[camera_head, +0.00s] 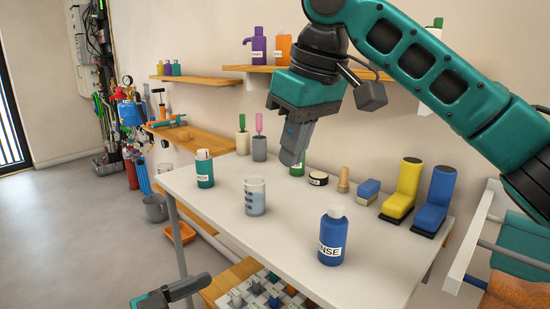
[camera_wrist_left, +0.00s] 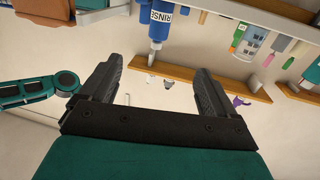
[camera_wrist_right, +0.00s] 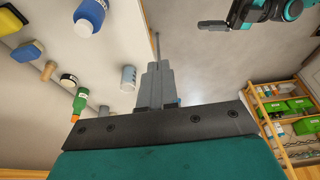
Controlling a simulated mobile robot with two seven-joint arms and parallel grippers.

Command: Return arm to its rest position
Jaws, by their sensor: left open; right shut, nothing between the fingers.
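My right arm (camera_head: 440,75) reaches in from the upper right in the head view. Its gripper (camera_head: 290,158) is shut and empty, pointing down above the back of the white table. The shut fingers also show in the right wrist view (camera_wrist_right: 156,85). My left gripper (camera_head: 172,294) is low at the bottom left, beside the table's front edge, only partly in view. In the left wrist view its fingers (camera_wrist_left: 152,85) are wide apart with nothing between them.
The white table (camera_head: 290,235) holds a blue RINSE bottle (camera_head: 331,238), a beaker (camera_head: 255,197), a teal bottle (camera_head: 204,170) and a green bottle (camera_head: 298,164) partly behind the right gripper. Yellow (camera_head: 402,190) and blue (camera_head: 434,203) upright items stand at right. Floor at left is clear.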

